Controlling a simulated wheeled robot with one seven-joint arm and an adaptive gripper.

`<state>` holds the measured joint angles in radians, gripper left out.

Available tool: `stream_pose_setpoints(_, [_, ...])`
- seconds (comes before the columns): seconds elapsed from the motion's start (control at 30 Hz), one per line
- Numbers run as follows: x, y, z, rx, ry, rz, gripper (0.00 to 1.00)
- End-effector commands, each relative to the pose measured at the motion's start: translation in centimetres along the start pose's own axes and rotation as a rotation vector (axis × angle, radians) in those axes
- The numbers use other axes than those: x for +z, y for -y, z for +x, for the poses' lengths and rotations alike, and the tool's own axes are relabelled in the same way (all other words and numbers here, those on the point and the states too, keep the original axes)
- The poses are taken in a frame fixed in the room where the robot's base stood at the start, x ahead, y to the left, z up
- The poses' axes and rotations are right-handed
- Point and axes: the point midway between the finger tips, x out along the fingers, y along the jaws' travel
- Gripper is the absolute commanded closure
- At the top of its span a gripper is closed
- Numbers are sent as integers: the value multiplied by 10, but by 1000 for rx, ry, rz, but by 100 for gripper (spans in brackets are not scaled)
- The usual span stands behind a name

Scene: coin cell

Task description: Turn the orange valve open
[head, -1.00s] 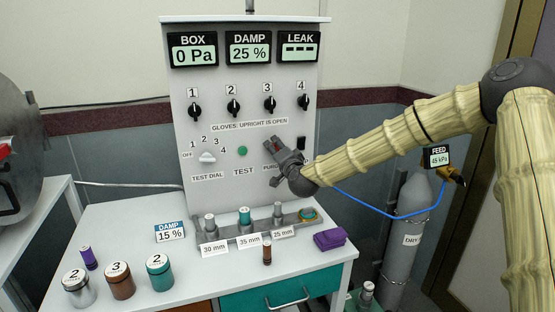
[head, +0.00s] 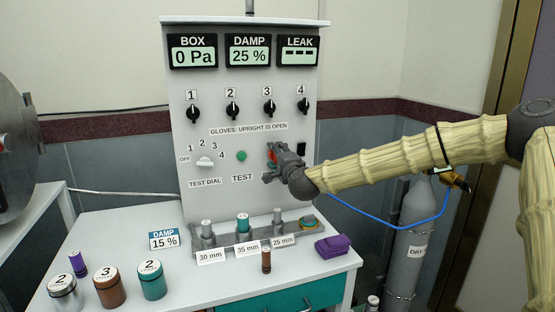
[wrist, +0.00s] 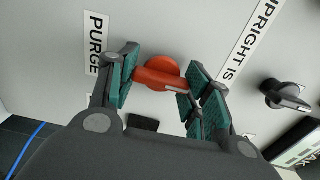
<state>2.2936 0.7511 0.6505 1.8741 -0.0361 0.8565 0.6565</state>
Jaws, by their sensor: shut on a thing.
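The orange valve (wrist: 158,72) is a red-orange knob with a bar handle on the grey panel, beside the PURGE label (wrist: 95,43). In the wrist view its bar lies slightly tilted between my fingers. My gripper (wrist: 162,84) is shut on it, with teal pads at both ends of the bar. In the head view, my gripper (head: 271,163) is at the panel's right part, and only a little of the valve (head: 270,155) shows past the fingers. The gripper hides most of the PURGE label there.
Black glove knobs (head: 269,107) sit above the valve, and a green TEST button (head: 241,156) to its left. A bench (head: 205,285) below holds canisters, a holder row and a purple cloth (head: 331,246). A grey cylinder (head: 412,235) with a blue hose stands at right.

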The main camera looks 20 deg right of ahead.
Motion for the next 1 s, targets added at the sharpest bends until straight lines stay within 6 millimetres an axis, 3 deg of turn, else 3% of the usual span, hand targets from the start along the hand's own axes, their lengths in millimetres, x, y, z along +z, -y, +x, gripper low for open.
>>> stream_pose_setpoints(0.37, [-2, -2, 0, 2, -3, 4, 75])
stream_pose_setpoints(0.4, [-2, -2, 0, 2, -3, 4, 44])
stream_pose_setpoints(0.5, [-1, -1, 0, 2, -2, 4, 29])
stream_pose_setpoints(0.83, [1, -1, 0, 1, 1, 3, 29])
stream_pose_setpoints(1.0, [1, -1, -13, 2, 2, 3, 29])
